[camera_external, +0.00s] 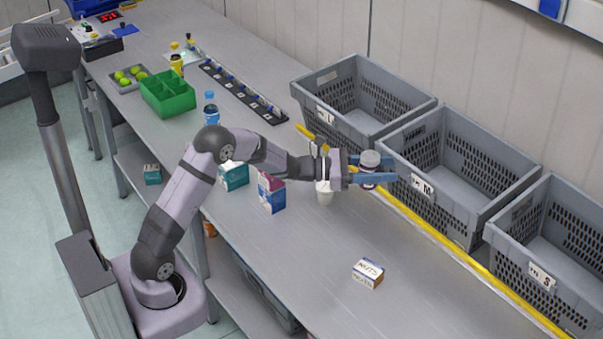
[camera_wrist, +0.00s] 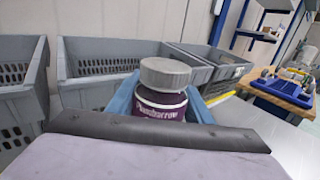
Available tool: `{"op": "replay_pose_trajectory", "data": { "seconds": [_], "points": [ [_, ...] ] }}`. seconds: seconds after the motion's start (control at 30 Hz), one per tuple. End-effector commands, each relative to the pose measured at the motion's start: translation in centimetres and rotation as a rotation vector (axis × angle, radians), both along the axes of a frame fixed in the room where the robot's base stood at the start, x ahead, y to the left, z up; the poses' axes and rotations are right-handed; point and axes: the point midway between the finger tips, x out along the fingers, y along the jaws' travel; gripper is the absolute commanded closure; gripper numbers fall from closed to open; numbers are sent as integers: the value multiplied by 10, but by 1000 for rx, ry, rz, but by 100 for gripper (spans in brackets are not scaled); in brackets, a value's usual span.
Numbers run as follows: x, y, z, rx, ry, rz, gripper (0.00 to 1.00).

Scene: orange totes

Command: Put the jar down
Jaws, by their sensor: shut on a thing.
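In the external view the jar (camera_external: 369,161) is at the end of my arm, in front of the middle grey tote marked M (camera_external: 421,184). It looks raised above the table, but its exact height is hard to tell. The jar's lower part is hidden by the fingers and wrist in the wrist view.
Grey totes marked L (camera_external: 325,114) and S (camera_external: 541,274) flank the middle one, behind a yellow strip. A nuts box (camera_external: 368,273) and a blue-white carton (camera_external: 271,193) are on the table (camera_external: 310,255). Bare table lies between nuts box and cup.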

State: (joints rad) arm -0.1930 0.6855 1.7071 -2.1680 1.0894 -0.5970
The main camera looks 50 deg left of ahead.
Motion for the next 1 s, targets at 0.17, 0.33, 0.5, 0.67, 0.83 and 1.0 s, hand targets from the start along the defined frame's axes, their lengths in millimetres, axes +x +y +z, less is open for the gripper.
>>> {"op": "replay_pose_trajectory", "data": {
  "seconds": [0.17, 0.33, 0.5, 0.67, 0.83, 1.0],
  "points": [
    [0, 0, 1, -1, -3, 0, 87],
    [0, 0, 1, -1, -3, 0, 87],
    [0, -2, 0, -1, -3, -3, 87],
    [-2, -18, -2, -1, -3, -29, 87],
    [-10, -64, -2, 0, -6, -102, 87],
    [-34, -133, -10, -2, -2, -211, 87]
  ]
}}
